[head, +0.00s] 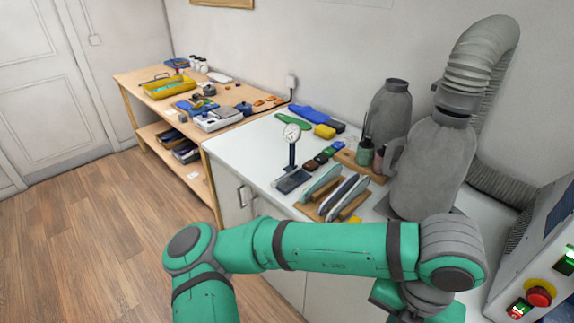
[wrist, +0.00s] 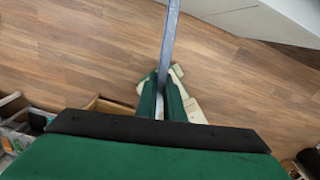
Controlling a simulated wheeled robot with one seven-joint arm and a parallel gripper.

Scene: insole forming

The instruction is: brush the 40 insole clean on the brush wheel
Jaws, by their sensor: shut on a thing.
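In the wrist view my gripper (wrist: 160,105) has its two green fingers closed on a thin grey-blue piece seen edge-on, which I take to be the insole (wrist: 170,40). It sticks out past the fingertips toward the top of the picture, over the wood floor. Its faces and any size mark cannot be read. In the head view my arm crosses the front and my gripper is hidden. I cannot make out a brush wheel in either view.
A wooden rack (head: 325,212) with several upright insoles stands on the white counter (head: 240,150), near a dial gauge (head: 292,133). Large grey ducting (head: 432,165) rises behind my arm. A machine with a red button (head: 538,296) is at right. Floor (head: 110,220) at left is clear.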

